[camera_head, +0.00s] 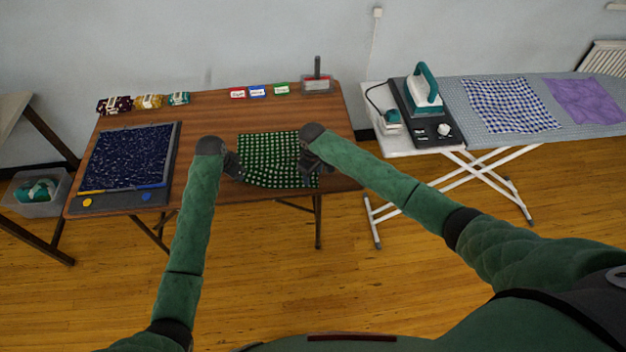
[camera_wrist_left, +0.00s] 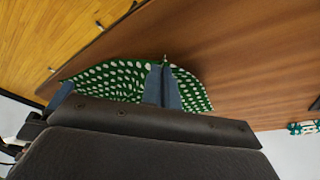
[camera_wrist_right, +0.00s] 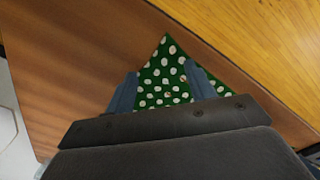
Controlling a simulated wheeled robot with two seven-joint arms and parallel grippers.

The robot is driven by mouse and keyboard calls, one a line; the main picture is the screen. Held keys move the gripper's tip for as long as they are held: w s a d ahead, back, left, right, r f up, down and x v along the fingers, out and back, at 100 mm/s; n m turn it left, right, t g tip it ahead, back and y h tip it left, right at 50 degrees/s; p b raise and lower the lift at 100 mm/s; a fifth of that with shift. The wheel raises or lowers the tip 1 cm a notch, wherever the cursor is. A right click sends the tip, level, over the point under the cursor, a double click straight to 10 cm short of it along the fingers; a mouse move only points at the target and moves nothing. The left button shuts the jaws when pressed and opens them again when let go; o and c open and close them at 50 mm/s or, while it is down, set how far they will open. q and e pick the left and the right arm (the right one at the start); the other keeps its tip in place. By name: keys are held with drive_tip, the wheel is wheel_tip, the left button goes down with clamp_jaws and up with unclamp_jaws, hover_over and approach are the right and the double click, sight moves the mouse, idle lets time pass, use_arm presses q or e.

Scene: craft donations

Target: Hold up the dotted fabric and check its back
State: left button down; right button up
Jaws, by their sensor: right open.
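The dotted fabric (camera_head: 270,150), green with white dots, lies on the brown table near its front edge. Its front part bulges near the edge. My left gripper (camera_head: 234,168) is at its left front corner. In the left wrist view, the left fingers (camera_wrist_left: 163,66) are together on the fabric (camera_wrist_left: 110,76), which bows up on both sides of them. My right gripper (camera_head: 312,168) is over the fabric's right side. In the right wrist view, its fingers (camera_wrist_right: 160,72) are apart, with a dotted corner (camera_wrist_right: 166,66) between them. The fabric's back cannot be made out.
A dark blue speckled fabric (camera_head: 130,155) lies on a grey board at the table's left. Fabric rolls (camera_head: 149,101), small coloured labels (camera_head: 257,91) and a grey tray (camera_head: 317,86) line the back. An ironing board (camera_head: 440,95) with an iron (camera_head: 424,92) stands at the right.

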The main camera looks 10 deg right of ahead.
drive_tip(key=shift+f, duration=0.3)
drive_tip(key=shift+c, duration=0.3)
clamp_jaws()
idle(0.3)
drive_tip(key=shift+r, duration=2.5)
